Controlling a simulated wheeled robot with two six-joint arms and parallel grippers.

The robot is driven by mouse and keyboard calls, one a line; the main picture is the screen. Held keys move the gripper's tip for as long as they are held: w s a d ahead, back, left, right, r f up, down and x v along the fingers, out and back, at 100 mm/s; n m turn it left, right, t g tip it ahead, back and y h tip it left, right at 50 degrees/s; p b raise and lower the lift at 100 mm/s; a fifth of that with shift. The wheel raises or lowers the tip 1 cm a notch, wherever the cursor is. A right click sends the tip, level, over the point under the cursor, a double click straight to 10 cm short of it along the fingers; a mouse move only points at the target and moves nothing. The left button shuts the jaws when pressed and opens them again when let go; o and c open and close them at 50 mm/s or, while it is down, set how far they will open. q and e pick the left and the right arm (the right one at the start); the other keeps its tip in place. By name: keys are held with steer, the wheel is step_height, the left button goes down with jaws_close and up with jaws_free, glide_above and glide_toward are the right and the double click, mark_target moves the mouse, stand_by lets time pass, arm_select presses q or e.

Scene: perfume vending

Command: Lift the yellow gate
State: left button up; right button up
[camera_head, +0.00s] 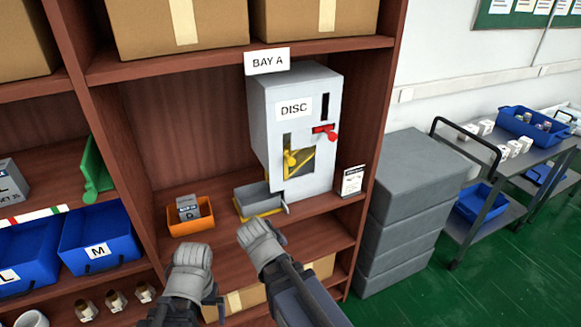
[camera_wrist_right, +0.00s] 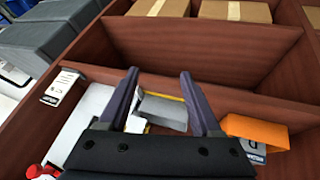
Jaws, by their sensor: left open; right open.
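The yellow gate (camera_head: 301,162) shows inside the lower window of the grey DISC machine (camera_head: 318,105), with a yellow knob (camera_head: 290,158) at its left. A grey tray (camera_head: 260,198) with a yellow edge sits on the shelf below the window. My right gripper (camera_head: 262,243) is open in front of and below the tray, apart from the gate. In the right wrist view, its spread fingers (camera_wrist_right: 159,73) have the tray (camera_wrist_right: 160,108) beyond them, with nothing held. My left gripper (camera_head: 192,260) is open, in front of the shelf and left of the right one. The gate is not clear in the wrist view.
An orange bin (camera_head: 190,217) with a small grey box stands left of the tray. A red lever (camera_head: 327,132) sticks out of the machine. A small black-and-white card (camera_head: 352,180) stands at its right. The shelf's right upright (camera_head: 381,95) bounds the bay.

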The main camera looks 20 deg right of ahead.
steer(key=w+d+r+m+t+h+b, duration=0.1)
steer(key=w+d+r+m+t+h, duration=0.15)
steer(key=w+d+r+t, duration=0.45)
steer(key=n+t+y+b, duration=0.4)
steer(key=n+t+y, duration=0.15)
steer(key=y, duration=0.25)
glide_toward(292, 164)
steer(key=shift+w+m, duration=0.5)
steer(key=shift+w, duration=0.95)
steer(key=shift+h, duration=0.35)
steer(key=shift+w+a+r, duration=0.1)
steer(key=shift+w+a, duration=0.1)
steer(key=shift+w, duration=1.1)
steer(key=shift+w+a+f, duration=0.1)
steer(key=shift+w+a, duration=0.05)
steer(key=shift+w, duration=1.2)
steer(key=shift+w+a+r, duration=0.1)
steer(key=shift+w+a, duration=0.1)
steer(key=shift+w, duration=1.1)
jaws_close()
